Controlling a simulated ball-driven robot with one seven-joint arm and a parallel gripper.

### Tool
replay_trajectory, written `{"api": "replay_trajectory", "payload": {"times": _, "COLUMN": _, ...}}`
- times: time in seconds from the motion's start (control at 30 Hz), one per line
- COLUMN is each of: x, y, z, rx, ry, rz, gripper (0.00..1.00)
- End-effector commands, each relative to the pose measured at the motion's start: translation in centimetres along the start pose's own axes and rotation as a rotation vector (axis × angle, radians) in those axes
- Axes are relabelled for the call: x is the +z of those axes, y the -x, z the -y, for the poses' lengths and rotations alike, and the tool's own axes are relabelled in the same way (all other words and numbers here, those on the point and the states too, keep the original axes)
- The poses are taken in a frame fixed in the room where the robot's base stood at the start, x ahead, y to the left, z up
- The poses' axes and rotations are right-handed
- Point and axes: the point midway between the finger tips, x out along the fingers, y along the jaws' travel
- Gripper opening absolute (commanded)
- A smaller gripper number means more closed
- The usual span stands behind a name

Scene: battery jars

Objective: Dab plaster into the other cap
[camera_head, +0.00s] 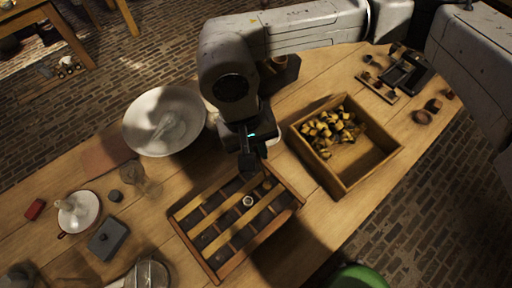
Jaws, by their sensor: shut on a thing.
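My gripper (251,168) hangs over the back edge of a wooden rack (262,242) in the head camera view. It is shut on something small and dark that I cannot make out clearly. The rack has dark compartments split by light wooden slats. A pale, ring-like round piece (248,201) sits in the rack near its middle, just below my gripper. A darker round piece (267,184) sits right of it; I cannot tell whether either is a cap. A wide white bowl (137,124) with pale, plaster-like stuff (172,126) inside stands left of my gripper.
A wooden box (374,169) with yellow-and-dark pieces stands close on the right. A glass jar (147,184), a dark block (108,238) and a white dish (91,203) stand on the left. Small dark parts (404,72) lie far right. A green round thing (358,277) is below the table edge.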

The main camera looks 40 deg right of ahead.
Motion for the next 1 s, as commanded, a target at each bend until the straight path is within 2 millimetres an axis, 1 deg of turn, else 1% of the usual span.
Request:
{"api": "replay_trajectory", "payload": {"times": 0.53, "x": 0.0, "y": -0.05, "z": 0.01, "rx": 0.0, "ry": 0.0, "rz": 0.0, "gripper": 0.0}}
{"api": "replay_trajectory", "payload": {"times": 1.0, "x": -0.11, "y": -0.93, "z": 0.15, "rx": 0.0, "ry": 0.001, "rz": 0.0, "gripper": 0.0}}
